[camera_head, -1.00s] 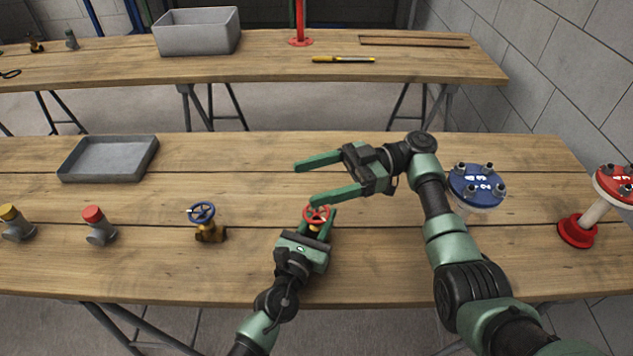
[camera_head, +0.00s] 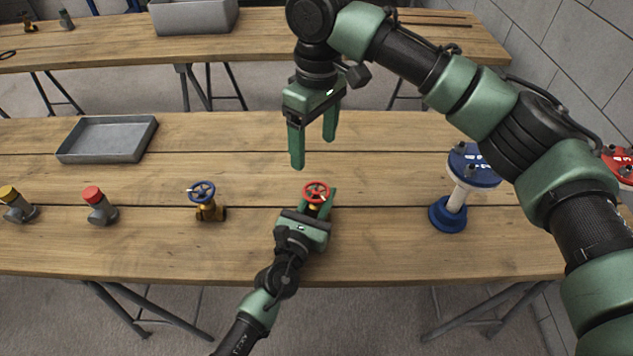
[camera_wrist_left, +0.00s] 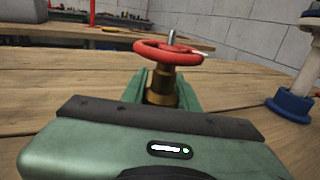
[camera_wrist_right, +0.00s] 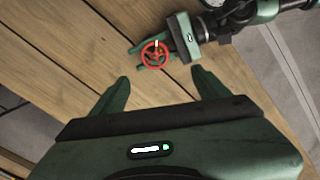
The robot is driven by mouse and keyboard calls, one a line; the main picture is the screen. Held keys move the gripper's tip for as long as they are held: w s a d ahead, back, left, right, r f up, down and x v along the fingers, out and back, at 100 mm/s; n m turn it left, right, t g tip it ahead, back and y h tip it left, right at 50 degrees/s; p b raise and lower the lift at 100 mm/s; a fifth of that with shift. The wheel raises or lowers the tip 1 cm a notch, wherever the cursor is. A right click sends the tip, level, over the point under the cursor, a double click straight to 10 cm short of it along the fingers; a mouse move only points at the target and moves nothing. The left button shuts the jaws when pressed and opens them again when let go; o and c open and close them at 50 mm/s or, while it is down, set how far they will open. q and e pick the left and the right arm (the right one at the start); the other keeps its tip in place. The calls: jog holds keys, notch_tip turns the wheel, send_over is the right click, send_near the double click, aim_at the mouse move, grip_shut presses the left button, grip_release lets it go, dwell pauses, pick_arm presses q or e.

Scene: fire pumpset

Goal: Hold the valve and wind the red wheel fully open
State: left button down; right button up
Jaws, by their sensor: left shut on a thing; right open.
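The red wheel (camera_head: 316,192) tops a brass valve that stands upright on the near bench. My left gripper (camera_head: 319,206) is shut on the valve body (camera_wrist_left: 161,88), below the wheel. In the left wrist view the red wheel (camera_wrist_left: 168,52) sits above the fingers, with a light pin sticking up from it. My right gripper (camera_head: 313,150) is open and empty, pointing down above the bench and behind the wheel. In the right wrist view the wheel (camera_wrist_right: 155,54) shows beyond and between the open fingertips, clear of them. The lower valve is partly hidden by the left fingers.
A blue-wheeled valve (camera_head: 205,198) stands to the left, with red-capped (camera_head: 98,204) and yellow-capped (camera_head: 17,204) fittings further left. A grey tray (camera_head: 107,139) lies at the back left. A blue flanged stand (camera_head: 453,205) is at the right. Bench between tray and valve is clear.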

aim_at(316, 187)
jog(key=f, duration=1.2)
jog(key=shift+d, duration=0.2)
pick_arm(q)
jog(key=shift+f, duration=0.1)
pick_arm(e)
jog(key=c, duration=1.4)
jog(key=shift+o, duration=0.2)
